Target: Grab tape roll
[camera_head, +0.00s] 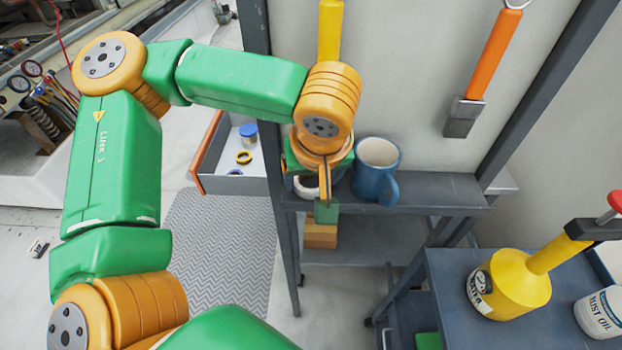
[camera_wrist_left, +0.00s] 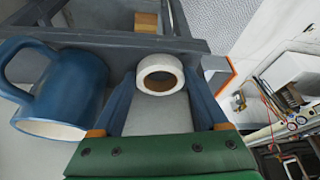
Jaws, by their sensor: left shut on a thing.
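The white tape roll (camera_wrist_left: 160,72) sits between the two blue fingers of my left gripper (camera_wrist_left: 161,92) in the wrist view, its brown core visible. In the head view the tape roll (camera_head: 305,188) shows only in part, at the front of the grey shelf, left of the blue mug. My left gripper (camera_head: 316,183) points down there and is shut on the roll. Its wrist hides much of the roll. I cannot tell whether the roll still touches the shelf. My right gripper is not in view.
A blue mug (camera_head: 374,172) stands close to the right of my left gripper on the shelf (camera_head: 440,190). An open drawer (camera_head: 222,160) with small items is at left. An orange-handled tool (camera_head: 487,65) hangs on the panel. A yellow can (camera_head: 507,285) stands lower right.

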